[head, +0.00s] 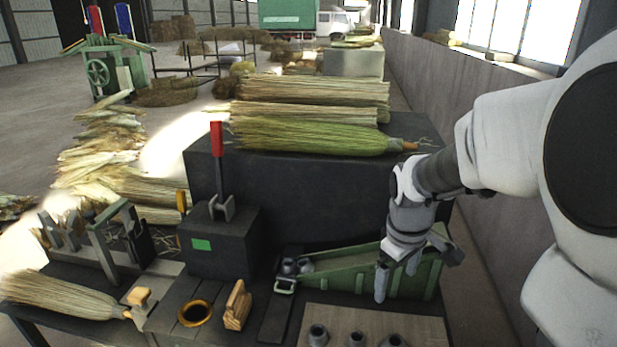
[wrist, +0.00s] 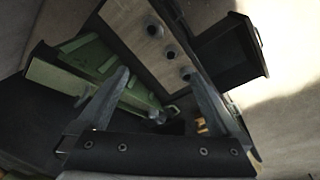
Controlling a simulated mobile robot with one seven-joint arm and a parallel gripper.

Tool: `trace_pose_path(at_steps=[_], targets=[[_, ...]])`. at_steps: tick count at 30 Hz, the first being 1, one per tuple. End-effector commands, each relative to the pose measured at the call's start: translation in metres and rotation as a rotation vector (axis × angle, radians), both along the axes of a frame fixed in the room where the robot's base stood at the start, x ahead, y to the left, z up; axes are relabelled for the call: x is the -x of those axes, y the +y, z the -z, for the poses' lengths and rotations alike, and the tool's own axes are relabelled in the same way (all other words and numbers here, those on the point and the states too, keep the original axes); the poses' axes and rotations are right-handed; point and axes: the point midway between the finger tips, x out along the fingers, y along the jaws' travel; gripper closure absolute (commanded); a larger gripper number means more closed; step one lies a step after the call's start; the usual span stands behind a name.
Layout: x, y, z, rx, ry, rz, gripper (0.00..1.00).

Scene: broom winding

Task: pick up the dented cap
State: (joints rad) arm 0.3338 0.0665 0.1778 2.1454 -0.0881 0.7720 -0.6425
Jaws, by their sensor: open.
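Three dark grey caps stand in a row on a pale board (head: 345,315) at the front: a left cap (head: 318,335), a middle cap (head: 356,340) and a right cap (head: 394,341). The wrist view shows them too (wrist: 171,52). More grey caps (head: 304,266) sit at the left end of the green tray (head: 345,279). I cannot tell which cap is dented. My gripper (head: 398,274) hangs over the right part of the tray, behind the board. In the wrist view its fingers (wrist: 158,76) are spread, with no cap visibly held between them.
A black box with a red-handled lever (head: 217,175) stands left of the tray. A wooden block (head: 236,306) and a brass ring (head: 195,313) lie front left. Broom bundles (head: 310,136) lie on the dark block behind. A wall (head: 480,135) runs along the right.

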Motion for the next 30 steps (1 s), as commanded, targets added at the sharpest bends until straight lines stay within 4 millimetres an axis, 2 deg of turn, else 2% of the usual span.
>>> trace_pose_path(at_steps=[1, 6, 10, 19, 30], targets=[[-0.007, -0.008, 0.013, -0.001, 0.036, -0.043, 0.00], [-0.026, -0.027, 0.056, -0.014, 0.112, -0.203, 0.00], [-0.033, -0.037, 0.080, -0.032, 0.144, -0.288, 0.00], [-0.037, -0.043, 0.114, -0.050, 0.165, -0.357, 0.00], [-0.037, -0.043, 0.190, -0.050, 0.167, -0.356, 0.00]])
